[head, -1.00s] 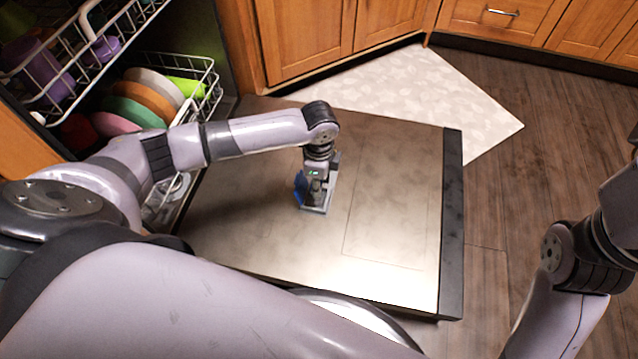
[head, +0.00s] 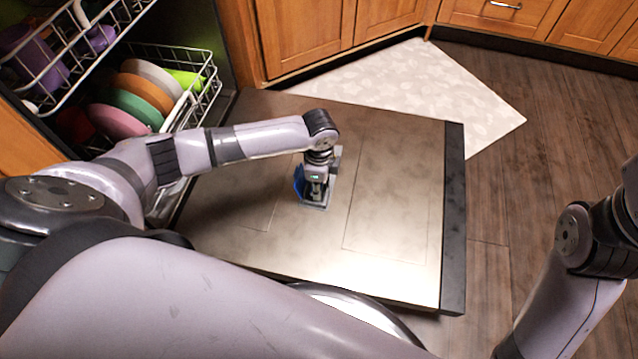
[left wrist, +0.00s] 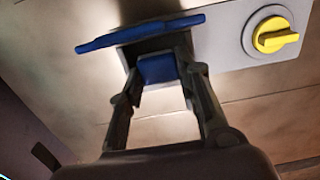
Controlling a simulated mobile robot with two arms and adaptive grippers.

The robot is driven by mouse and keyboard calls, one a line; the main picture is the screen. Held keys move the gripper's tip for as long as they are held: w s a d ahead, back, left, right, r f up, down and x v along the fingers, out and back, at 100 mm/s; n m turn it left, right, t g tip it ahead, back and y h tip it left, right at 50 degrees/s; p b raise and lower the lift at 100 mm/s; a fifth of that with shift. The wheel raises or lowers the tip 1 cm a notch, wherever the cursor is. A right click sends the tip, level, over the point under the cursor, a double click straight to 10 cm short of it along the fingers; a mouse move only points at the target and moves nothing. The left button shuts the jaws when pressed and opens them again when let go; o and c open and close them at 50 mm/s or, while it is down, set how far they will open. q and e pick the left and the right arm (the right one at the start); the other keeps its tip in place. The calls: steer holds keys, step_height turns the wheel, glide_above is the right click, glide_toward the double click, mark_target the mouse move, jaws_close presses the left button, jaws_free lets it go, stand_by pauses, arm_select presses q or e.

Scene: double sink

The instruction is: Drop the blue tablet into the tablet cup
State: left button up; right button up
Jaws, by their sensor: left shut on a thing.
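My left gripper (head: 317,196) points down over the open dishwasher door, at the dispenser. In the left wrist view its fingers (left wrist: 160,80) are shut on the blue tablet (left wrist: 158,69). The tablet is at the dark opening of the tablet cup (left wrist: 129,52); I cannot tell how deep it sits. The cup's blue lid (left wrist: 140,33) stands open, seen nearly edge-on, just beyond the tablet. The lid also shows in the head view (head: 298,181), left of the gripper. The gripper hides the tablet and most of the cup there. My right gripper is out of view.
The dishwasher door (head: 390,200) lies flat and is clear around the dispenser. A yellow knob (left wrist: 275,36) is on the grey dispenser panel (left wrist: 225,40). Racks with plates (head: 140,95) stand at the left. A pale mat (head: 430,85) lies on the floor behind.

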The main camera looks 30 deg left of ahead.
arm_select(q)
steer(key=o, duration=0.9)
steer(key=shift+f, duration=0.1)
step_height(320, 180, up, 12)
steer(key=shift+r, duration=0.1)
stand_by(0.8)
